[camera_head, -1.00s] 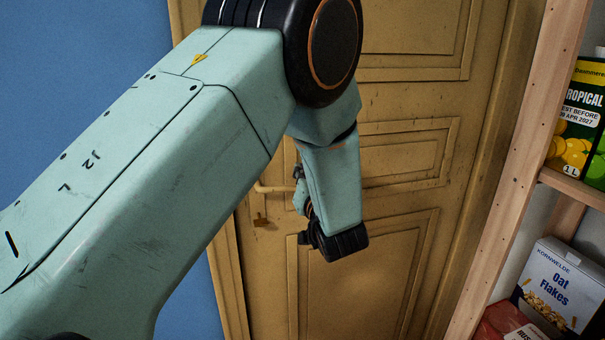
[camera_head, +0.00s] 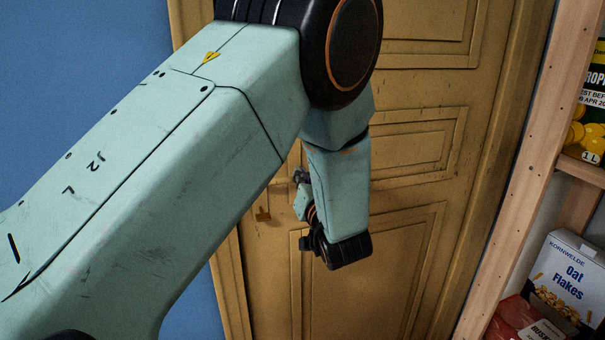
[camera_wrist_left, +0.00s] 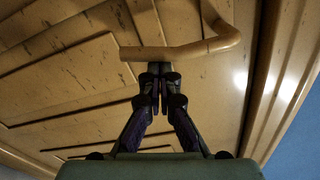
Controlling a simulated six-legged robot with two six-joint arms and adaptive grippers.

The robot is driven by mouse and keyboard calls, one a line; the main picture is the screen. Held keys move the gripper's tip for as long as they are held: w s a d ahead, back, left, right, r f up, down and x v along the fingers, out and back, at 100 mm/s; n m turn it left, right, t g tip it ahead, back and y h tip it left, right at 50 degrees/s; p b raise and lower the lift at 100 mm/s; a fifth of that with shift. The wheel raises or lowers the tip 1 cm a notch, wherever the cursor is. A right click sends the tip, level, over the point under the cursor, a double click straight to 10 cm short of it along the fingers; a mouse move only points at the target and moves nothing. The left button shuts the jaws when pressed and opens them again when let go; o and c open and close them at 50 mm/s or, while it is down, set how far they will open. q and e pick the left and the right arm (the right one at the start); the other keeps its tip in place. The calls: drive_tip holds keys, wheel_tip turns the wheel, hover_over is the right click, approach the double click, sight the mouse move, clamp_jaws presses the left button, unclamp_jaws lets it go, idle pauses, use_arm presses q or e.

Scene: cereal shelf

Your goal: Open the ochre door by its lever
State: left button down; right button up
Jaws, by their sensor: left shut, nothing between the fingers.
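The ochre door (camera_head: 400,275) fills the middle of the head view and looks shut. Its lever (camera_wrist_left: 180,50) shows in the left wrist view as a bent bar across the upper middle. In the head view the lever is hidden behind my arm; a small key-like fitting (camera_head: 263,214) shows on the door below that spot. My left gripper (camera_wrist_left: 160,77) is shut and empty. Its fingertips are right at the lever's bar in the wrist view; I cannot tell whether they touch. In the head view the left gripper (camera_head: 301,180) is partly hidden by its wrist. My right gripper is not in view.
A wooden shelf (camera_head: 522,190) stands to the right of the door, with an oat flakes box (camera_head: 568,278), a red packet (camera_head: 515,322) and a juice carton (camera_head: 592,105). A blue wall (camera_head: 90,60) is on the left.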

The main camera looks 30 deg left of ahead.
use_arm(q)
drive_tip(key=shift+w+f, duration=0.15)
idle(0.3)
